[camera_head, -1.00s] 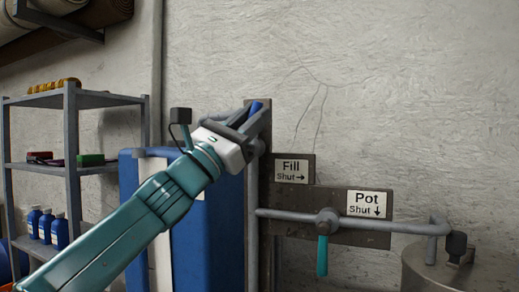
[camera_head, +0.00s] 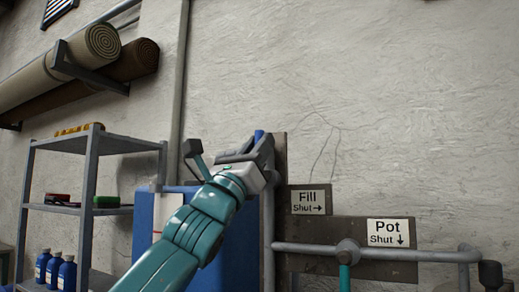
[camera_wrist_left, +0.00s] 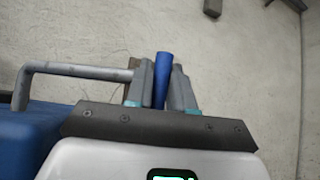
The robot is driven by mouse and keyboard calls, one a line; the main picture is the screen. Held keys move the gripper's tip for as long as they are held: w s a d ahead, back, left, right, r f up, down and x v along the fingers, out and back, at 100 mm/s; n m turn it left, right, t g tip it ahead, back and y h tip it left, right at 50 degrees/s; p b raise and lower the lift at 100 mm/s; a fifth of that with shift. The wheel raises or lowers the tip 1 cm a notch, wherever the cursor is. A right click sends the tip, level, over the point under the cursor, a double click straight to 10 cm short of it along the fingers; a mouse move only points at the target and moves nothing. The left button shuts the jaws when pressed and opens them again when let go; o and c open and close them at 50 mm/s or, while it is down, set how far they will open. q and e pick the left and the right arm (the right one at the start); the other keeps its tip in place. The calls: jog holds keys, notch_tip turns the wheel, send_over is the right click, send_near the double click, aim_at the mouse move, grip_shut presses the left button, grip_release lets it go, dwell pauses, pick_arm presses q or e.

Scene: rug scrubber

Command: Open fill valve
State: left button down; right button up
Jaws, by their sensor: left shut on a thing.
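My left gripper (camera_head: 255,147) is raised in front of the wall, at the top of the grey fill pipe. It is shut on a blue valve handle (camera_wrist_left: 161,80), which stands upright between its two fingers in the left wrist view. The handle's tip (camera_head: 259,134) just shows above the fingers in the head view. The valve body is hidden behind the gripper. The "Fill Shut→" sign (camera_head: 311,202) is on a dark plate to the lower right of the gripper. My right gripper is not in view.
The "Pot Shut↓" sign (camera_head: 388,233) hangs above a horizontal pipe (camera_head: 420,255) with a teal handle (camera_head: 345,277) pointing down. A blue tank (camera_head: 232,245) is below my arm. A shelf (camera_head: 88,180) with blue bottles (camera_head: 66,272) stands left. Rolled rugs (camera_head: 100,42) are above.

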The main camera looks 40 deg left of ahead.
pick_arm(q)
jog(key=shift+w+f, duration=0.15)
jog(key=c, duration=1.1)
grip_release()
jog(key=shift+a, duration=0.1)
jog(key=shift+s+f, duration=0.1)
jog(key=shift+s, duration=0.1)
jog(key=b+v, duration=1.3)
jog(key=v, duration=0.3)
jog(key=shift+b, duration=0.3)
